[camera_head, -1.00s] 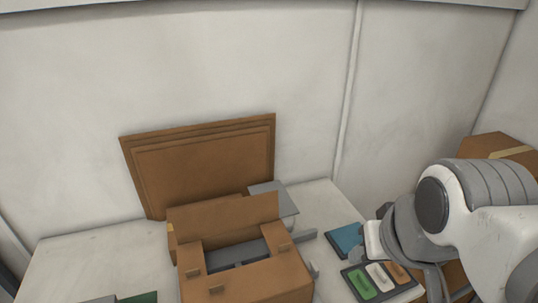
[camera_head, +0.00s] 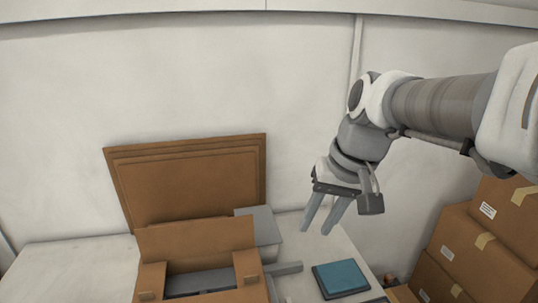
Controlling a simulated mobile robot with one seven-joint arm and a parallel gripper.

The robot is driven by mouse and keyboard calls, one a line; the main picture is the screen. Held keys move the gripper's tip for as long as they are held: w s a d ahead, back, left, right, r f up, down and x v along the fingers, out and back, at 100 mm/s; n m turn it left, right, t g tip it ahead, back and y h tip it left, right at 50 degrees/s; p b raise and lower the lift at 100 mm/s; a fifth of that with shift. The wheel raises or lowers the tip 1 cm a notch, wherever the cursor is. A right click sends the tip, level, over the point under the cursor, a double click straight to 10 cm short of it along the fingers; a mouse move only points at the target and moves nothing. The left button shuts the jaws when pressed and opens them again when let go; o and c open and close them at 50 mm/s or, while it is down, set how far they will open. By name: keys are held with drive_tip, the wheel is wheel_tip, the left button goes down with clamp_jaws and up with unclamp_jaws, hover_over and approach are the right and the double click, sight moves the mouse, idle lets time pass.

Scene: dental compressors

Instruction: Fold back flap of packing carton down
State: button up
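The packing carton (camera_head: 258,292) stands on the table at the lower middle, its lower part cut off by the picture's edge. Its back flap (camera_head: 196,238) stands up along the rear side, tilted slightly back. Two side flaps, one at the left (camera_head: 151,279) and one at the right (camera_head: 247,267), show beside the opening, with grey contents (camera_head: 200,281) between them. My gripper (camera_head: 320,218) is to the right of the carton, raised above the table and pointing down. Its two fingers are apart with nothing between them.
Flat brown cardboard sheets (camera_head: 190,176) lean on the wall behind the carton. A grey box (camera_head: 264,228) stands at the carton's back right. A blue item (camera_head: 341,278) lies on the table (camera_head: 72,268) at right. Stacked cartons (camera_head: 480,250) stand at far right.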

drive_tip(key=w+a+f+n+g+y+b, duration=0.1)
drive_tip(key=w+a+f+g+y+b, duration=0.3)
drive_tip(key=w+f, duration=0.6)
drive_tip(key=w+a+f+g+y+b, duration=0.2)
drive_tip(key=w+a+f+y+b, duration=0.35)
drive_tip(key=w, duration=0.65)
drive_tip(key=y+b, duration=0.4)
drive_tip(key=y, duration=0.1)
approach(230, 230)
drive_tip(key=shift+g, duration=0.3)
drive_tip(key=a, duration=0.3)
drive_tip(key=a+f, duration=0.1)
drive_tip(key=a, duration=0.6)
drive_tip(key=shift+s+a+f, duration=0.1)
drive_tip(key=shift+s+f, duration=0.2)
drive_tip(key=shift+f, duration=0.1)
drive_tip(key=shift+c, duration=0.2)
clamp_jaws()
